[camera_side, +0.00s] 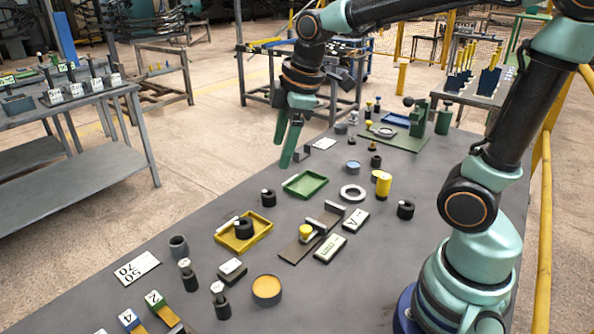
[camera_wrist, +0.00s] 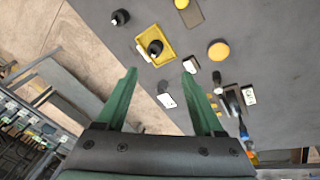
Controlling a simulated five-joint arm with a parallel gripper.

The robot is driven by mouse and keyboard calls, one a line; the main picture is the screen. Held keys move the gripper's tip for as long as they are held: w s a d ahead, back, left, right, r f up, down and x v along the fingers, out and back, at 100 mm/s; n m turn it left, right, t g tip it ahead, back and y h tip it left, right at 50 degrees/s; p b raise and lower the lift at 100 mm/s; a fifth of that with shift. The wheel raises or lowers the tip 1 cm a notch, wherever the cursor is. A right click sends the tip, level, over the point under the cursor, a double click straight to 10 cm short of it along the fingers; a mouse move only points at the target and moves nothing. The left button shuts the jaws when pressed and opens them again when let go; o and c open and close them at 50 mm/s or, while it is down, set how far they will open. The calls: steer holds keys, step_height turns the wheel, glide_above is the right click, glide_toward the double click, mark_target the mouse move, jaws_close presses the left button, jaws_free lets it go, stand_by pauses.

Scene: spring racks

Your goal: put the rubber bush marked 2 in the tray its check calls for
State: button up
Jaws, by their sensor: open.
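My gripper (camera_side: 284,153) is open and empty, raised above the bench behind the green tray in the side view. Its two green fingers stand wide apart in the wrist view (camera_wrist: 160,73). A black rubber bush (camera_side: 244,229) sits in the yellow tray (camera_side: 265,222) beside a white strip; both also show in the wrist view, the bush (camera_wrist: 155,47) beyond the fingertips. Other black bushes stand on the bench, one beside the yellow tray (camera_side: 268,198) and one at the right (camera_side: 405,210). The number 2 is not readable on any bush. The green tray (camera_side: 305,184) looks empty. A blue tray (camera_side: 397,119) lies farther back.
A gauge-like stand (camera_side: 322,219) with a yellow top is mid-bench, near labelled blocks marked A (camera_side: 355,221) and mm (camera_side: 329,248). A card (camera_side: 137,267) reads 50 and 70. A yellow-topped round tin (camera_side: 267,290) is in front. A green press (camera_side: 418,116) stands behind.

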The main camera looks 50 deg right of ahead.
steer(key=s+m+t, duration=0.2)
steer(key=s+m, duration=0.5)
steer(key=m, duration=0.3)
steer(key=shift+d, duration=0.4)
